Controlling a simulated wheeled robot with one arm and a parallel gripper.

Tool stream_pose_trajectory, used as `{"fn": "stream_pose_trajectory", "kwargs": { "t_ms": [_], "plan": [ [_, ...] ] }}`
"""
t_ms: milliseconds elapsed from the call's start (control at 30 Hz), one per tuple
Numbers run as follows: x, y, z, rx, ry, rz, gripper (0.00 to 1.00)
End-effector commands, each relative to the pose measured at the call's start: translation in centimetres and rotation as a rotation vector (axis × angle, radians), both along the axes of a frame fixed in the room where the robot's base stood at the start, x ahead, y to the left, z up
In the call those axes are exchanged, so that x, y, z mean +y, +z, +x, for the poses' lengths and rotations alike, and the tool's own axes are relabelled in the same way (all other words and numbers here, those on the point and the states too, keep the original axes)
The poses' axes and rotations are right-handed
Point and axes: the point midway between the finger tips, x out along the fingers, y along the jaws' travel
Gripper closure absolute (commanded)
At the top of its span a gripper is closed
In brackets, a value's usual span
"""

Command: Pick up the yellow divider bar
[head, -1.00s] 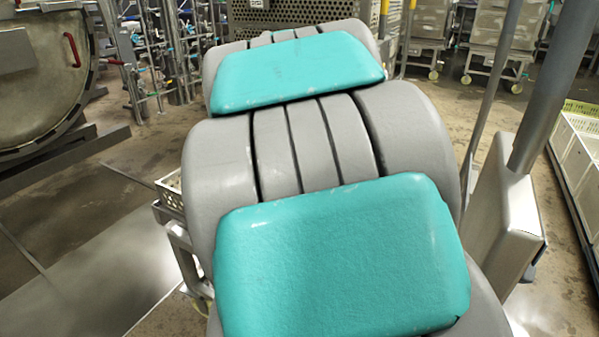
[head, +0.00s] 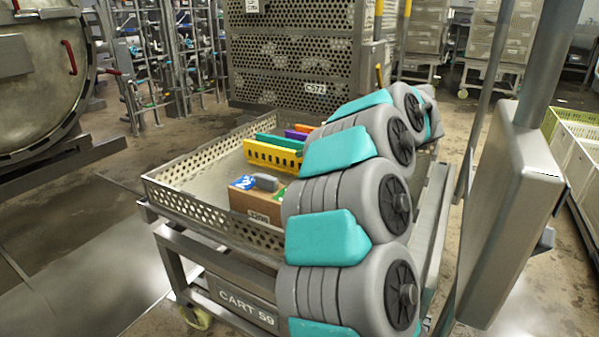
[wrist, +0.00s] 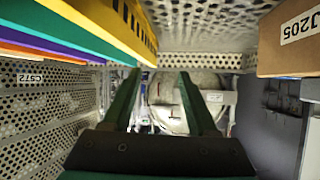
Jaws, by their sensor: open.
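The yellow divider bar (head: 272,156) stands on edge in a perforated cart tray, with slots along it, in the head view. In the wrist view the yellow divider bar (wrist: 108,22) crosses the upper left, close to my gripper. My gripper (wrist: 158,78) is open, its two dark green fingers apart with nothing held between them. The bar lies to the upper left of the fingers, not between them. In the head view my arm covers the right part of the tray, and my gripper is hidden there.
Green (head: 290,141), purple (head: 296,134) and orange (head: 304,128) bars stand behind the yellow one. A cardboard box (head: 248,203) with a label sits in front of it; it also shows in the wrist view (wrist: 290,40). The tray's perforated wall (head: 210,221) surrounds them. The tray's left part is clear.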

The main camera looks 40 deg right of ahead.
Motion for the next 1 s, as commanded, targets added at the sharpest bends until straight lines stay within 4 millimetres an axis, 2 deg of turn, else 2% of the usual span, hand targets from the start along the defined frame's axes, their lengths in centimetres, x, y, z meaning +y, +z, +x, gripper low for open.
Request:
{"fn": "stream_pose_trajectory", "kwargs": {
  "t_ms": [33,100,267,667,1000],
  "plan": [
    [-1.4,-0.7,-0.8,-0.016,-0.012,-0.008,0.41],
    [-2.7,-0.9,-1.3,-0.038,-0.019,-0.022,0.41],
    [-3.9,-1.0,-1.7,-0.062,-0.026,-0.041,0.41],
    [-3.9,-2.3,1.2,-0.061,-0.026,-0.043,0.41],
    [-3.9,-3.8,4.5,-0.061,-0.027,-0.043,0.41]
  ]
}}
